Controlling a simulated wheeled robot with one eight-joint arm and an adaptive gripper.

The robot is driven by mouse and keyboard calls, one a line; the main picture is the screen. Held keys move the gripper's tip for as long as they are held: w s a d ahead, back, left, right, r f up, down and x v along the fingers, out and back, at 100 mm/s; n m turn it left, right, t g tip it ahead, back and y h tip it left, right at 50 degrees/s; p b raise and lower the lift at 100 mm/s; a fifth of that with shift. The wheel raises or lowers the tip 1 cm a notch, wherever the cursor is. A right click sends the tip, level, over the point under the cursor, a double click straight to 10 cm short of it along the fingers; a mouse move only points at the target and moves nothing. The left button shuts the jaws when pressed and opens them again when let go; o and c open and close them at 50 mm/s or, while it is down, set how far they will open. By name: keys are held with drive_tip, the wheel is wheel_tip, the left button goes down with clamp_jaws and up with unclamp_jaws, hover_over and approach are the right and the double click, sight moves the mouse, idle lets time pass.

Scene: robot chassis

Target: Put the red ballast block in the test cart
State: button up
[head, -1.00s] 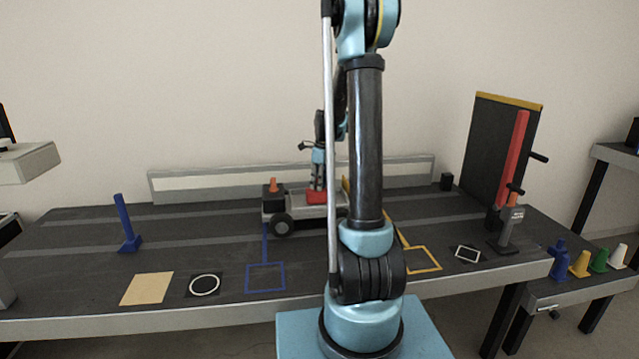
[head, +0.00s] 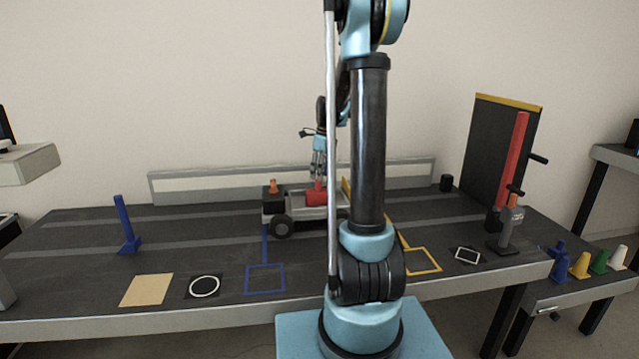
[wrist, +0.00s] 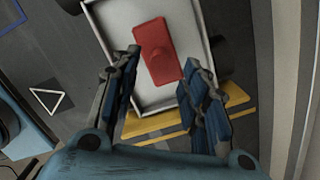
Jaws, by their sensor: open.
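The red ballast block (wrist: 158,52) lies inside the bed of the test cart (wrist: 104,15) in the wrist view. In the head view the block (head: 316,194) shows in the bed of the grey cart (head: 298,212), which has a dark cab and an orange beacon at its left. My gripper (wrist: 160,78) is open. Its blue-padded fingers stand apart, on either side of the near end of the block, and no grip on it shows. In the head view my gripper (head: 318,178) is just above the block. My arm hides the cart's right end there.
A yellow bar (wrist: 190,121) lies by the cart's near end in the wrist view. A blue post (head: 126,225) stands at the left of the table. A dark panel with a red upright bar (head: 509,160) stands at the right. The front middle holds flat floor markings.

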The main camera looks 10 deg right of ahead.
wheel_tip(320, 180, up, 6)
drive_tip(key=s+r+n, duration=0.2)
drive_tip(key=s+n, duration=0.4)
drive_tip(key=s, duration=0.6)
drive_tip(key=s+f+n, duration=0.6)
drive_tip(key=s+n, duration=0.3)
drive_tip(key=s, duration=0.4)
drive_tip(key=s+f+n+t+h, duration=0.1)
drive_tip(key=s+f+n, duration=0.6)
drive_tip(key=s+n, duration=0.3)
drive_tip(key=s, duration=0.4)
drive_tip(key=shift+s+f, duration=0.15)
drive_tip(key=shift+f, duration=0.05)
drive_tip(key=shift+w+f, duration=0.2)
drive_tip(key=shift+w, duration=0.25)
